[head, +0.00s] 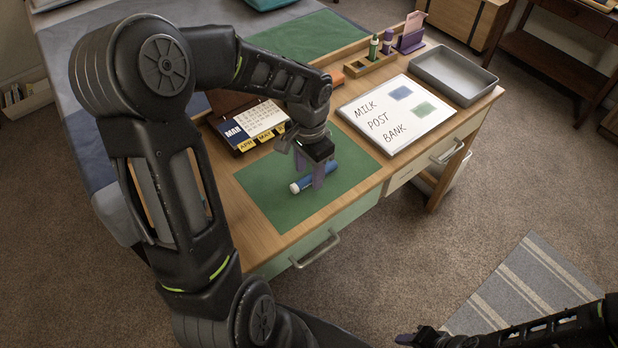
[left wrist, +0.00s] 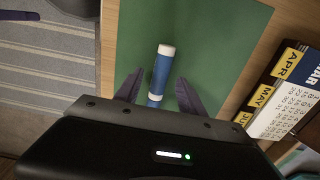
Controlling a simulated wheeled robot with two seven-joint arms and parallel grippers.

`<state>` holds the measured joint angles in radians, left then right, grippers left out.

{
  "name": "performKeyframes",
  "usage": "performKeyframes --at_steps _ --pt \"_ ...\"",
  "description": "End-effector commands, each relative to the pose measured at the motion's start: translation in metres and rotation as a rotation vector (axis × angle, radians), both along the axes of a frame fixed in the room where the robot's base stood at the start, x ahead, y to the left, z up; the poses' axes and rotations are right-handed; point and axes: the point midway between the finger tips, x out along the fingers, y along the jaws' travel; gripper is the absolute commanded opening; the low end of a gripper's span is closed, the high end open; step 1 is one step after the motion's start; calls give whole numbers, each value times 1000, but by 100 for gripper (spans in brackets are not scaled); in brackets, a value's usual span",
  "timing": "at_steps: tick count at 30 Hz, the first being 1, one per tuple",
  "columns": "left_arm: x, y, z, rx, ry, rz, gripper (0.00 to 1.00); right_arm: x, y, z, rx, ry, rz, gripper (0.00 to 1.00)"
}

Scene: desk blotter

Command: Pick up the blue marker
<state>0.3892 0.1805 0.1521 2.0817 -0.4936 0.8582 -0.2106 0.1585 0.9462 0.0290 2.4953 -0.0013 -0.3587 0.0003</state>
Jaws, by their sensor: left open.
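A blue marker (head: 305,184) with a white end lies on the green desk blotter (head: 275,210). My left gripper (head: 308,178) is over the marker, pointing down, with its fingers apart.
A desk calendar (head: 255,125) stands just behind the blotter. A whiteboard (head: 422,132) reading MILK, POST, BANK lies to the right, beside a grey tray (head: 455,78). A wooden organizer (head: 372,64) with markers stands behind. The blotter's front part is clear.

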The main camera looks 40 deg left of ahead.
Motion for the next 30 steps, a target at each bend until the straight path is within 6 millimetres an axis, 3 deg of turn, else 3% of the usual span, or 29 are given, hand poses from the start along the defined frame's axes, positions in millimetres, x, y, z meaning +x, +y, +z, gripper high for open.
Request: performKeyframes --at_steps 4,21,30 --pt "0 0 -13 -1 0 -1 47 0 0 -1 0 0 0 36" --pt "0 0 -13 0 -1 0 47 0 0 -1 0 0 0 36" --pt "0 0 -13 0 -1 0 24 0 0 -1 0 0 0 36"
